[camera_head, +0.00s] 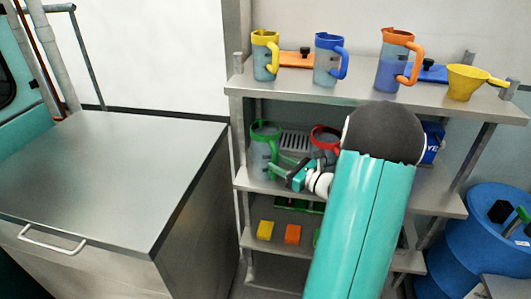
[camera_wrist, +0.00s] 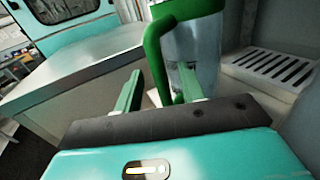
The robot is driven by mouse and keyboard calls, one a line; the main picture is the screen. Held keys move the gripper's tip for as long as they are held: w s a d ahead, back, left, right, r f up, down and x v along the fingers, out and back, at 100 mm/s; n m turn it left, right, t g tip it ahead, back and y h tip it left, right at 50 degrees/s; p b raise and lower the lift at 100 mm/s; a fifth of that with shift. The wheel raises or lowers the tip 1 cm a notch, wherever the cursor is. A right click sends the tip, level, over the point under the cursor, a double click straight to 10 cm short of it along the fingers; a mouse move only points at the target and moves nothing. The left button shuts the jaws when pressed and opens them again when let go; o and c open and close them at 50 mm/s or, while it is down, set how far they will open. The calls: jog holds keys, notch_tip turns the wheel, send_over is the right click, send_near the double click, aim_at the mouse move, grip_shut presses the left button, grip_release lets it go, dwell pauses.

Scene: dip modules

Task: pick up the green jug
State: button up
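The green jug (camera_head: 265,147) stands upright on the middle shelf at its left end, a clear body with a green rim and handle. In the wrist view, the green jug (camera_wrist: 203,45) is just ahead, its rim cut off by the top edge. My gripper (camera_head: 281,166) is at the jug's lower right in the head view. In the wrist view, my gripper (camera_wrist: 160,72) is open, with the jug's handle appearing between the two fingers. The right finger overlaps the jug body. I cannot tell whether either finger touches the jug.
A red jug (camera_head: 325,138) stands right of the green one, partly behind my arm. A slotted white tray (camera_wrist: 270,68) lies beside the green jug. Yellow (camera_head: 265,60), blue (camera_head: 328,65) and orange (camera_head: 393,68) jugs stand on the top shelf. A steel counter (camera_head: 100,170) is at left.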

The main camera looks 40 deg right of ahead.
aim_at(268, 156)
jog(key=shift+w+a, duration=0.25)
jog(key=shift+w, duration=0.9)
grip_shut()
